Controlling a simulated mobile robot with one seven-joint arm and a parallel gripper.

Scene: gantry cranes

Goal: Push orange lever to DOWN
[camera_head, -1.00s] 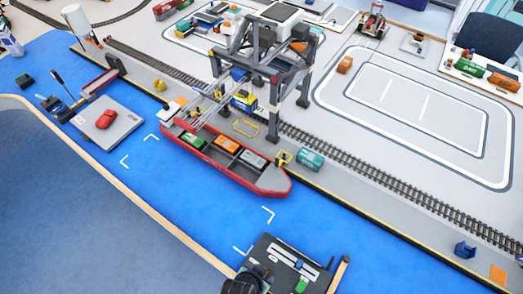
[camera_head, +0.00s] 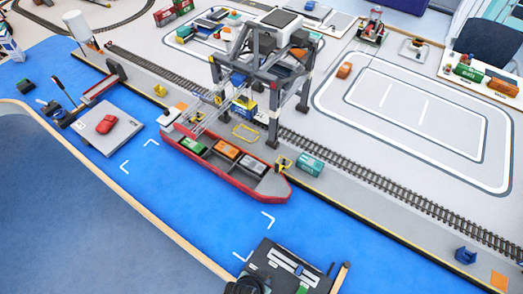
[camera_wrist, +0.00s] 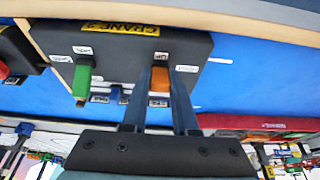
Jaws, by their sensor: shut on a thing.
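A green lever (camera_wrist: 83,80) stands to the left on the same panel. In the head view, the panel (camera_head: 310,266) is at the bottom edge, and the dark end of my arm covers its left part.
A red ship (camera_head: 262,188) with several containers lies on the blue water under a grey gantry crane (camera_head: 272,68). Open blue surface surrounds the panel.

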